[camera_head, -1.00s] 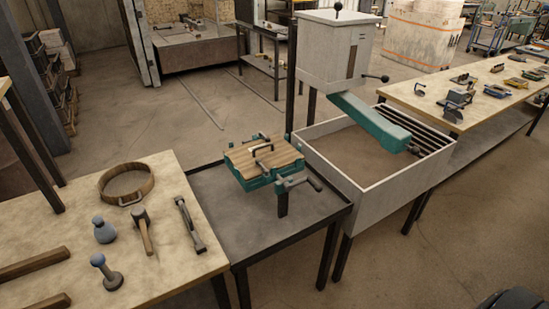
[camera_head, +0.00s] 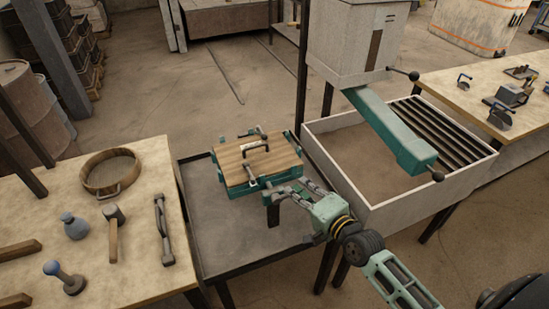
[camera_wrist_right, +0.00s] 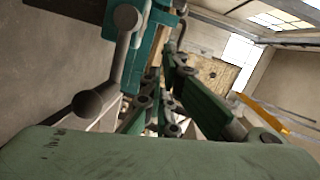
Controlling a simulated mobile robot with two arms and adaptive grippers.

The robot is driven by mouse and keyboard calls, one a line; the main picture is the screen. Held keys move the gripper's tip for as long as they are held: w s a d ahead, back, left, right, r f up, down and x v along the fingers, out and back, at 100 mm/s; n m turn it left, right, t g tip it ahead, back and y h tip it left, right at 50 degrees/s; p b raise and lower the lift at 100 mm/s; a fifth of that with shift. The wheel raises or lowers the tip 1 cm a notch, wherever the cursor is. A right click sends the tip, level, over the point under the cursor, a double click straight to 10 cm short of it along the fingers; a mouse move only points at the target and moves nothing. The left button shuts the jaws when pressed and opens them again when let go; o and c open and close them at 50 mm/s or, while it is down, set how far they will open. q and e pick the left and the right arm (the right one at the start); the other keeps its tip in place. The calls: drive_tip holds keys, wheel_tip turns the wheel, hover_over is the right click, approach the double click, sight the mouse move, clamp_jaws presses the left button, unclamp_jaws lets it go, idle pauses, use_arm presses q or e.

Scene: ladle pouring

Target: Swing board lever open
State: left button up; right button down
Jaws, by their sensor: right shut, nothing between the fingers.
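The wooden board (camera_head: 250,168) lies flat in a teal frame (camera_head: 236,192) on a dark metal table, with a black handle on top. The grey board lever is at the frame's front right corner. In the right wrist view the lever's rounded end (camera_wrist_right: 89,103) is large and close, left of the fingers, beside the teal frame. My right gripper (camera_head: 292,190) reaches in from the lower right to the frame's front right corner. It is shut and empty and partly covers the lever; contact cannot be told. My left gripper is not in view.
A grey sand-coloured box (camera_head: 330,112) with a teal chute (camera_head: 392,130) and a ball-ended lever stands right of the board. A wooden table (camera_head: 135,235) at left holds a round band (camera_head: 108,188), a mallet (camera_head: 113,240) and other tools.

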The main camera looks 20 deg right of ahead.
sight(265, 171)
drive_tip(key=x, duration=0.3)
drive_tip(key=r+p+x, duration=0.1)
drive_tip(key=x, duration=0.3)
drive_tip(key=r+x, duration=0.1)
drive_tip(key=x, duration=0.2)
drive_tip(key=shift+w+a+r, duration=0.15)
drive_tip(key=shift+w+r, duration=0.1)
drive_tip(key=shift+w, duration=0.1)
drive_tip(key=shift+w+a+f+p, duration=0.1)
drive_tip(key=shift+w+a+p, duration=0.25)
drive_tip(key=shift+a, duration=0.2)
drive_tip(key=shift+w+a+f+p, duration=0.1)
drive_tip(key=shift+w+a+p, duration=0.2)
drive_tip(key=shift+a, duration=0.25)
drive_tip(key=shift+w+a+f, duration=0.2)
drive_tip(key=shift+w+a, duration=0.05)
drive_tip(key=shift+a, duration=0.35)
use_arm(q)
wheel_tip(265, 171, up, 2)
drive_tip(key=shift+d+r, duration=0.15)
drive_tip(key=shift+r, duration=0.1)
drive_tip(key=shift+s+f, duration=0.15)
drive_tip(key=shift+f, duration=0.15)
